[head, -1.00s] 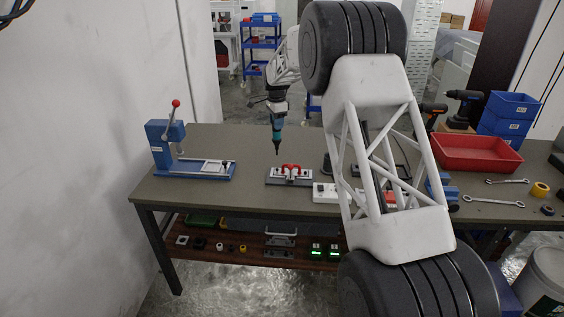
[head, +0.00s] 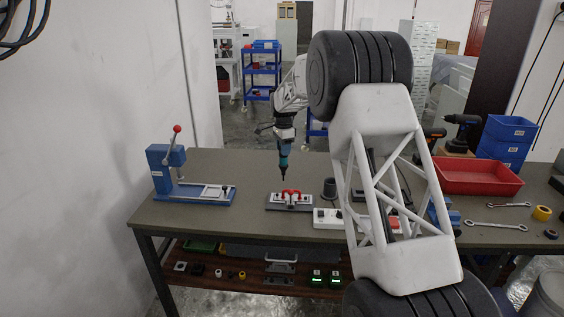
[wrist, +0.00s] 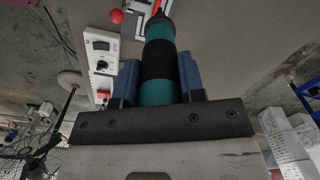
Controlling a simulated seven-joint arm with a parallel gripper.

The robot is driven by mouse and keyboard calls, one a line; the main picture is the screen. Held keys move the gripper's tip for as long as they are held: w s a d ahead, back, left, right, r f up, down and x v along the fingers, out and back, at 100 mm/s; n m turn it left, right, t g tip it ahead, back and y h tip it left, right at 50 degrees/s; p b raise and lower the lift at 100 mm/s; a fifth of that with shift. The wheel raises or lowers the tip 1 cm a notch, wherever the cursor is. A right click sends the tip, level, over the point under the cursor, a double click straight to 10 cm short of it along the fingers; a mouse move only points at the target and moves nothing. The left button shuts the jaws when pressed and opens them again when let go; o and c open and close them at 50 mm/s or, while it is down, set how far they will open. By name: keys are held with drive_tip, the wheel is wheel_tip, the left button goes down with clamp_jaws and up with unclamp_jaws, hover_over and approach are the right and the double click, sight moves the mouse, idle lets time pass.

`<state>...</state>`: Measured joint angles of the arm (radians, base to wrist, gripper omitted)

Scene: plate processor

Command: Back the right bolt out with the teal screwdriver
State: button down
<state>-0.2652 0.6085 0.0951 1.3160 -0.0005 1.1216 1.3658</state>
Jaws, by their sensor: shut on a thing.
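The teal screwdriver (head: 284,161) has a black band and hangs upright, tip down, just above and slightly left of the fixture's middle in the head view. My gripper (wrist: 158,82) is shut on its handle, with a blue jaw on each side in the wrist view. The screwdriver's tip looks apart from the fixture. The fixture (head: 274,205) is a grey block with a white part and two red curved pieces, on the bench. The right bolt is too small to make out. In the wrist view the screwdriver (wrist: 157,45) hides part of the fixture.
A white control box (head: 328,218) stands right of the fixture, with a dark cup-shaped thing (head: 330,188) behind it. A blue lever press (head: 168,180) is at the left. A red tray (head: 478,178) and wrenches (head: 497,226) lie at the right. My arm hides the bench's middle right.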

drive_tip(key=d, duration=0.9)
drive_tip(key=shift+d+f, duration=0.4)
drive_tip(key=shift+f, duration=0.05)
drive_tip(key=shift+s, duration=0.1)
drive_tip(key=shift+f, duration=3.55)
